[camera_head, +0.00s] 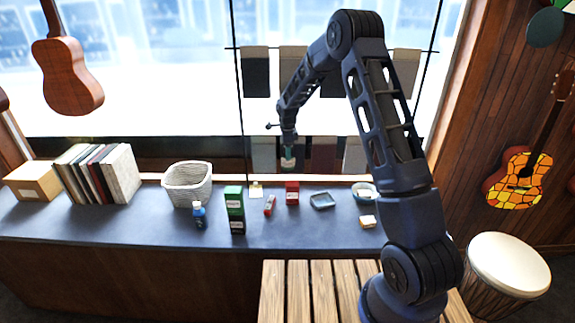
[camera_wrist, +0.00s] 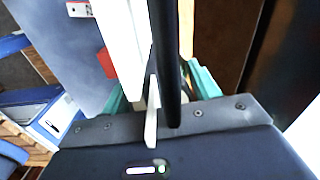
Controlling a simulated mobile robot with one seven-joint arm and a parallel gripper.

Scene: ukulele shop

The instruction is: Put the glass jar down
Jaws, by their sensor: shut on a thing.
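My gripper (camera_head: 288,150) hangs over the back of the dark counter (camera_head: 300,232), near the window, pointing down. Its teal fingers also show in the wrist view (camera_wrist: 160,92), one on each side of a narrow gap. The gripper is shut on a small, pale object at its tip, which seems to be the glass jar (camera_head: 287,162). The jar is tiny in the head view, and its outline is hard to make out in the wrist view. It appears held above the counter, apart from the red box (camera_head: 292,193) below it.
The front strip is mostly clear.

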